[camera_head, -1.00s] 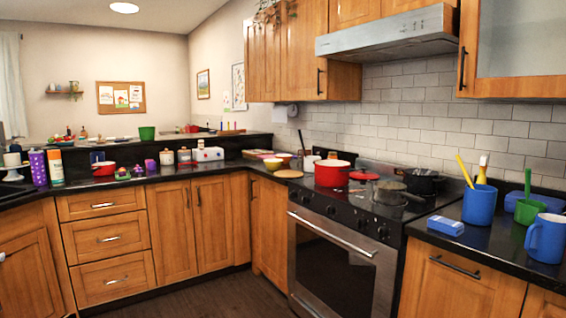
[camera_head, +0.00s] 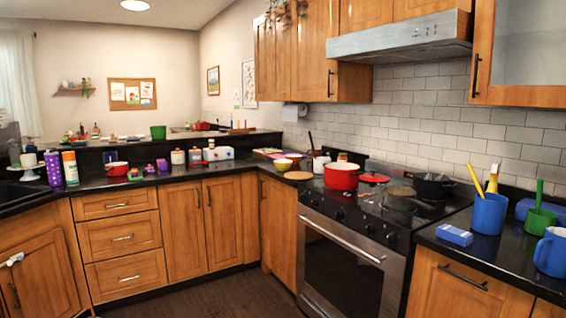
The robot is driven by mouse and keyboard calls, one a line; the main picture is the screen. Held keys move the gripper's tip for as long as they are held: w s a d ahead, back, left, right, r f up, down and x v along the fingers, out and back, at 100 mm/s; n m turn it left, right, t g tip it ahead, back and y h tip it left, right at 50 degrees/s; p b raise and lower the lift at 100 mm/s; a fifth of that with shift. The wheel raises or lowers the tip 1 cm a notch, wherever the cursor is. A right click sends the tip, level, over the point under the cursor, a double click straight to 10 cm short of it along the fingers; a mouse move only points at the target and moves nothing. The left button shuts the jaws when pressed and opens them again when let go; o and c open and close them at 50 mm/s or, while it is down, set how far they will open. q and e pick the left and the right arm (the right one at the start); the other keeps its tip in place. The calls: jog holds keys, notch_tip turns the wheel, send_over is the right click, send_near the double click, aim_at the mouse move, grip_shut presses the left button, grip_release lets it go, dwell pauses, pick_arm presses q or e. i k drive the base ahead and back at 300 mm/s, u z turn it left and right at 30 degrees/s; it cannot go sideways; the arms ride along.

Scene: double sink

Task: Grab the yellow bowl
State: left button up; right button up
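A small yellow bowl (camera_head: 282,164) stands on the black counter in the far corner, left of the stove. It is small in the camera_head view, and its inside is hard to make out. A pale shape at the left edge, in front of the lower cabinet, may be the tip of my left gripper (camera_head: 13,260). It is far from the bowl, and I cannot tell whether it is open or shut. My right gripper is not in view.
A round wooden board (camera_head: 298,176) lies in front of the bowl. A red pot (camera_head: 341,177) stands on the stove to its right. The dark floor (camera_head: 215,298) before the cabinets is clear.

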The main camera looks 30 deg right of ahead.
aim_at(282, 165)
jog(key=z, duration=0.6)
jog(key=i, duration=0.65)
jog(key=z, duration=1.15)
jog(key=i, duration=1.1)
jog(key=u, duration=0.35)
jog(key=i, duration=1.15)
jog(key=u, duration=1)
jog(key=i, duration=0.25)
jog(key=u, duration=0.25)
